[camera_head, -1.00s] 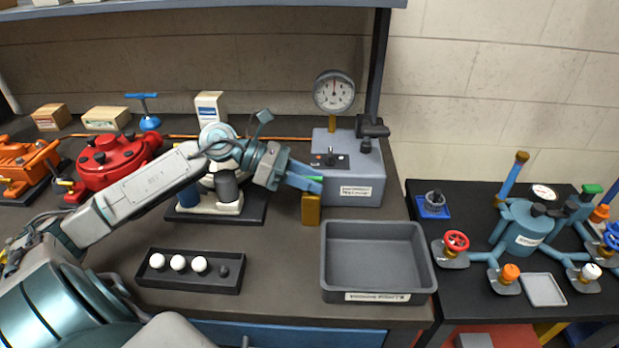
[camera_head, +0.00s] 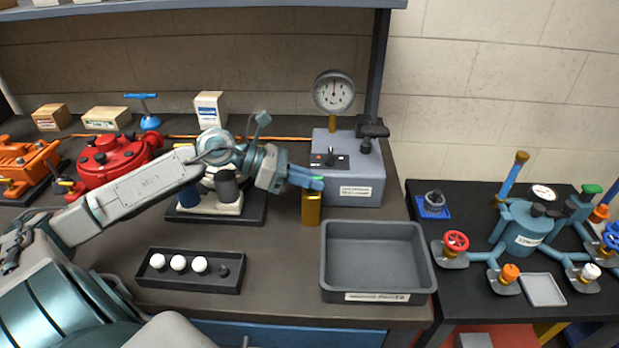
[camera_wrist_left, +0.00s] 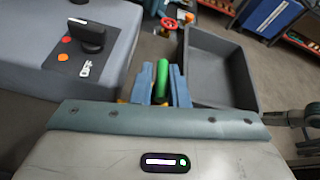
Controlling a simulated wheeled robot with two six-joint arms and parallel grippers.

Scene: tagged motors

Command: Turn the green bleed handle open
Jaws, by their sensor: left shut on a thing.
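The green bleed handle shows in the left wrist view (camera_wrist_left: 161,82) as a green bar between the blue fingers of my left gripper (camera_wrist_left: 160,88). In the head view my left gripper (camera_head: 306,179) is at the front left of the grey gauge unit (camera_head: 362,188), and its fingers hide most of the handle. The fingers are shut on the handle. A brass block (camera_head: 311,209) stands just below the fingers, against the unit's front left corner. My right gripper is not in view.
A grey open bin (camera_head: 377,297) stands in front of the unit. A black tray (camera_head: 190,286) with white balls lies to its left. A black panel with a switch (camera_head: 329,161) is on top of the unit. A second table on the right holds several coloured valves.

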